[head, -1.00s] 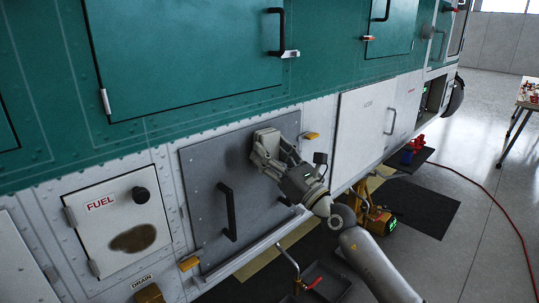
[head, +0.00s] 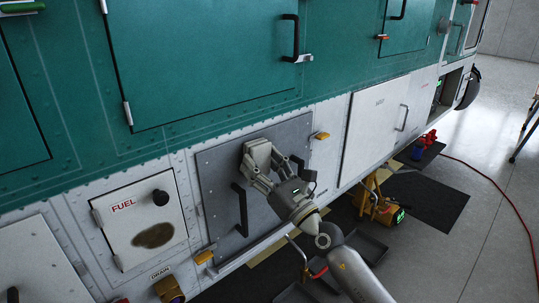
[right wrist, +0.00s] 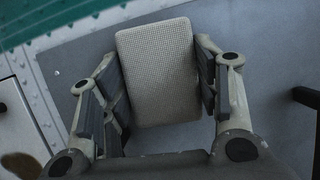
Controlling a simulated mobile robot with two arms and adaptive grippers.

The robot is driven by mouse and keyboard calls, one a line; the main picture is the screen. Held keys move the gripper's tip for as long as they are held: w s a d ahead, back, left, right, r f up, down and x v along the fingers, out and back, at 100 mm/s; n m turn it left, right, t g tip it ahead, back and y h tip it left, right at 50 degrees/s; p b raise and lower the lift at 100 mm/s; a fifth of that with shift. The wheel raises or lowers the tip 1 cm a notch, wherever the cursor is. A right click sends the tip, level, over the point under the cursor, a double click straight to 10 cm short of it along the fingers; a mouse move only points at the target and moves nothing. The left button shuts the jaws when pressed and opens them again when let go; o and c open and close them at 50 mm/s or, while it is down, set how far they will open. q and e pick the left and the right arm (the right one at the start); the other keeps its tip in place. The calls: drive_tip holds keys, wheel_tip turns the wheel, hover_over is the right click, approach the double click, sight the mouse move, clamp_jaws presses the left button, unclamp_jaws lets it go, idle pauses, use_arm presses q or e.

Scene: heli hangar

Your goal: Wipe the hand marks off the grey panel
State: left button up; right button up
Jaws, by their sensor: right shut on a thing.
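The grey panel (head: 215,185) is set low in the aircraft's side, with a black handle (head: 240,210) on it. My right gripper (head: 260,165) is shut on a pale, woven-textured pad (head: 257,150), at the panel's upper middle, above and right of the handle. The right wrist view shows the pad (right wrist: 158,55) between both fingers, with the panel (right wrist: 255,40) behind it. The pad is at the panel's face; I cannot tell if it touches. I can make out no clear hand marks on the visible panel; the pad and gripper hide part. My left gripper is not in view.
A white FUEL door (head: 140,220) with a black knob and a brown stain (head: 153,235) is left of the panel. Yellow latches (head: 321,136) sit beside the panel. A yellow jack (head: 372,205) and dark mats (head: 425,200) are on the floor. A red hose (head: 500,190) lies right.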

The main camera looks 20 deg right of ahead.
drive_tip(key=shift+s+a+p, duration=0.3)
drive_tip(key=shift+a+p, duration=0.1)
drive_tip(key=shift+a, duration=0.45)
drive_tip(key=shift+s+a+p, duration=0.25)
drive_tip(key=shift+a+p, duration=0.2)
drive_tip(key=shift+a, duration=0.35)
drive_tip(key=shift+s+a+p, duration=0.3)
drive_tip(key=shift+a+p, duration=0.1)
drive_tip(key=shift+a, duration=0.45)
approach(234, 160)
drive_tip(key=shift+s+d+r, duration=0.1)
drive_tip(key=shift+r, duration=0.5)
drive_tip(key=shift+s+d+r, duration=0.1)
drive_tip(key=shift+r, duration=0.5)
